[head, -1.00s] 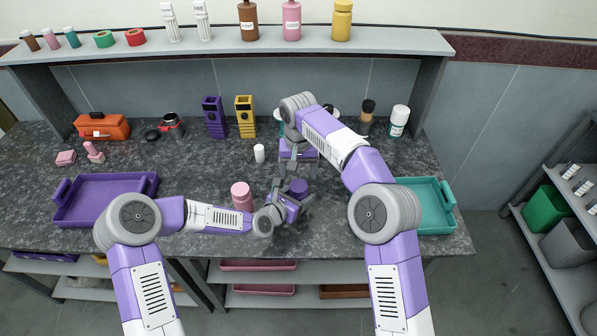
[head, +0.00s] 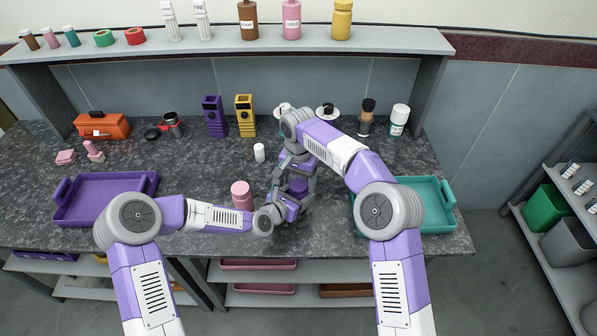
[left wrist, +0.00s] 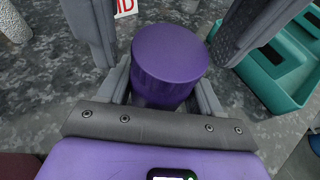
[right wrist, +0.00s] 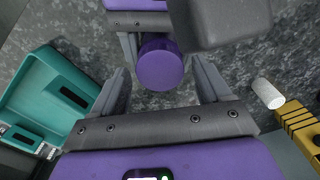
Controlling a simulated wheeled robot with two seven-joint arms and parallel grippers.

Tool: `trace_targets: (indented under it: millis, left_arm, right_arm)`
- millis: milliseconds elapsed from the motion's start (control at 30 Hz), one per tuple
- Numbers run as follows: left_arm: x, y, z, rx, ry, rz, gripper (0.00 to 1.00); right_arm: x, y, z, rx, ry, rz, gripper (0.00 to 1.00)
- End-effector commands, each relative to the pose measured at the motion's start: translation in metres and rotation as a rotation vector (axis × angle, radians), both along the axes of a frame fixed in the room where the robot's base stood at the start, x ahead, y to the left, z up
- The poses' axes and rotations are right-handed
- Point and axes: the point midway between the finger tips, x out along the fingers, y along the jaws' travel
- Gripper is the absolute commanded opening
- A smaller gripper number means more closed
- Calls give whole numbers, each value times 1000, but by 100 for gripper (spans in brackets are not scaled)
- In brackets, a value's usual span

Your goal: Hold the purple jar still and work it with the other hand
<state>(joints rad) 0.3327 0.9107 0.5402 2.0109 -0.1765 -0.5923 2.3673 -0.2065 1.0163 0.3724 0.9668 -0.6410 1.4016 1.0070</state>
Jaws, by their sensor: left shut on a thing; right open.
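The purple jar (head: 298,187) stands on the dark counter at the front middle, mostly hidden by my arms in the head view. In the left wrist view its round purple lid (left wrist: 170,58) shows from above, between the fingers. My left gripper (left wrist: 165,90) is shut on the jar, low on its sides. In the right wrist view the jar (right wrist: 160,62) lies ahead between the fingers. My right gripper (right wrist: 165,85) is open over the jar, its fingers apart on either side.
A pink jar (head: 241,195) stands just left of my left gripper. A purple tray (head: 103,198) lies at left and a teal tray (head: 432,205) at right. Purple (head: 214,116) and yellow (head: 245,116) holders stand at the back.

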Motion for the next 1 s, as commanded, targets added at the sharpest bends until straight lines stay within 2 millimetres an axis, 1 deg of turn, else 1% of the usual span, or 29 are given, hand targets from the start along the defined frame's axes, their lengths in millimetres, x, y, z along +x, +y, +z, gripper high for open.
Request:
trace_targets:
  millis: [100, 333, 367, 733, 867, 967, 1000]
  left_arm:
    - [0, 0, 0, -1, -1, 0, 0]
    - [0, 0, 0, -1, -1, 0, 0]
    - [0, 0, 0, -1, -1, 0, 0]
    - [0, 0, 0, -1, -1, 0, 0]
    - [0, 0, 0, -1, -1, 0, 0]
    - [0, 0, 0, -1, -1, 0, 0]
    - [0, 0, 0, -1, -1, 0, 0]
  right_arm:
    - [0, 0, -5, 0, 0, 0, 77]
    - [0, 0, -6, 0, 0, 1, 77]
    - [0, 0, -6, 0, 0, 1, 75]
    - [0, 0, -6, 0, 0, 1, 19]
    - [0, 0, -6, 0, 0, 31, 18]
    - [0, 0, -6, 0, -1, 135, 18]
    - [0, 0, -6, 0, -1, 198, 18]
